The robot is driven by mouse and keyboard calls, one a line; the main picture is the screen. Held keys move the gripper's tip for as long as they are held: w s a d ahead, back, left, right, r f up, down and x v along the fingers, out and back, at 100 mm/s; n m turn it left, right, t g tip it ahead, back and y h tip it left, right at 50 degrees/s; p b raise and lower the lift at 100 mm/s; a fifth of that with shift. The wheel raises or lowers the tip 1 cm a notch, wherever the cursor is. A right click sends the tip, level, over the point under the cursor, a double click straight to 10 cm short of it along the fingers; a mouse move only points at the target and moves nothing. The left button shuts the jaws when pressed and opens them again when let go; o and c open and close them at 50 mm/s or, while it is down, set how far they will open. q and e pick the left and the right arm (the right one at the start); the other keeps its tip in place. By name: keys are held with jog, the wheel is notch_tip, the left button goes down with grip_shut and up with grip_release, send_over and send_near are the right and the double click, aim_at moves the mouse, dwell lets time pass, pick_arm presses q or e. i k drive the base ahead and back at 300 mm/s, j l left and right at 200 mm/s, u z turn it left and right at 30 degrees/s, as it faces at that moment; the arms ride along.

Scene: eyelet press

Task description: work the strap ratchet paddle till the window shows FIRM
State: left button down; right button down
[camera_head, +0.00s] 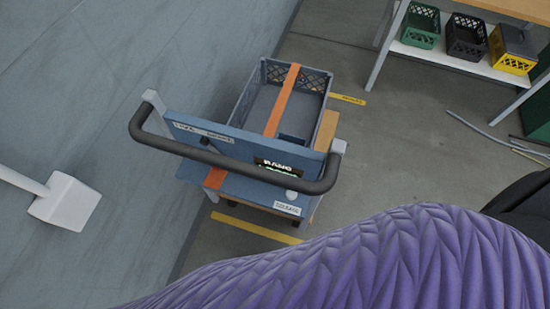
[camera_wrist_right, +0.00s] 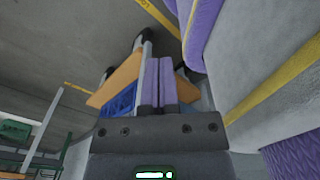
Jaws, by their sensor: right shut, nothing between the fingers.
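A cart carries a grey-blue open crate (camera_head: 248,98) with an orange strap (camera_head: 283,100) across it. The cart's blue panel (camera_head: 235,147) stands behind a dark handlebar (camera_head: 180,148). A dark window (camera_head: 276,165) on the panel has pale lettering and some green, too small to read. A dark knob with a thin rod (camera_head: 206,141) and a white round part (camera_head: 291,196) are near it; I cannot tell which part is the ratchet paddle. My right gripper (camera_wrist_right: 159,66) has its purple fingers together, empty, with cart parts showing beyond. My left gripper is out of view.
A large purple form (camera_head: 400,260) fills the lower right of the head view. A shelf (camera_head: 455,60) with green, black and yellow crates stands at upper right. A white block on a pole (camera_head: 65,202) is at left. Yellow floor marks (camera_head: 255,229) lie by the cart.

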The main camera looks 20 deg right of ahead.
aim_at(214, 180)
jog(key=k+j+z, duration=0.2)
jog(key=z, duration=0.15)
jog(key=k+z, duration=0.4)
jog(key=i+j, duration=0.1)
